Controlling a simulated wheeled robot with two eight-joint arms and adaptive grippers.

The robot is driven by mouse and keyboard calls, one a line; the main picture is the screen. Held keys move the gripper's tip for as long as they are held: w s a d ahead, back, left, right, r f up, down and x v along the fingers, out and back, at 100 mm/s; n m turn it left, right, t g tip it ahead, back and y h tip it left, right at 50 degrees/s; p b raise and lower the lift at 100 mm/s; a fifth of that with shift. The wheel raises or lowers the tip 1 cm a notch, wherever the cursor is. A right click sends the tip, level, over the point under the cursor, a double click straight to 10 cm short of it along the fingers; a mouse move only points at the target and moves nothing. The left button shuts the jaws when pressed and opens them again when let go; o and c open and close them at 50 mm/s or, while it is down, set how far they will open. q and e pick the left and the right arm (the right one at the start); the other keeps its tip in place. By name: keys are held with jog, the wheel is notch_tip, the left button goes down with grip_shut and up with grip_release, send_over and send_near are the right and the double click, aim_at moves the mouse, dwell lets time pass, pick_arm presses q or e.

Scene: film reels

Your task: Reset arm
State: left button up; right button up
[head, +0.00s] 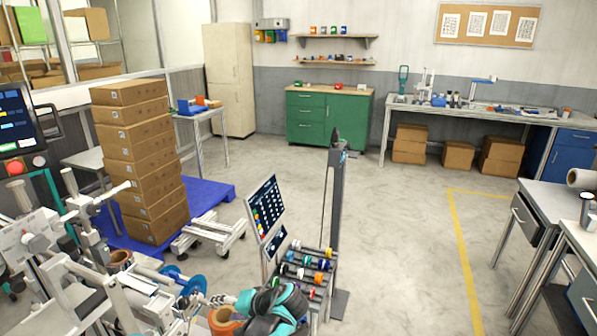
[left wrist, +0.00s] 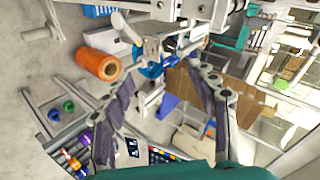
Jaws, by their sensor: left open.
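My left gripper (head: 208,299), on a teal and dark arm, is low in the head view beside the machine. In the left wrist view my left gripper (left wrist: 168,82) has its two dark-padded fingers spread wide, with nothing held between them. A blue reel (head: 177,276) on the machine's shaft lies just beyond the fingers. It also shows in the left wrist view (left wrist: 150,71), past the gap. An orange roll (head: 222,322) is close by, partly hidden by my arm, and shows whole in the left wrist view (left wrist: 98,64). My right gripper is in neither view.
A rack (head: 308,268) with several coloured spools and a screen (head: 265,206) stands right of the machine (head: 110,290). Stacked cardboard boxes (head: 145,165) stand on a blue pallet (head: 205,196) behind. The floor at centre right is clear, marked by a yellow line (head: 462,250).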

pick_arm(q)
jog(key=s+d+r+n+t+h, duration=0.1)
jog(key=s+h, duration=0.3)
jog(key=s, duration=0.7)
jog(key=s+r+t+h, duration=0.1)
jog(key=s+h, duration=0.4)
jog(key=s, duration=0.6)
jog(key=shift+d+r+n+h, duration=0.3)
jog(key=shift+d+r+n, duration=0.1)
jog(key=shift+r, duration=0.45)
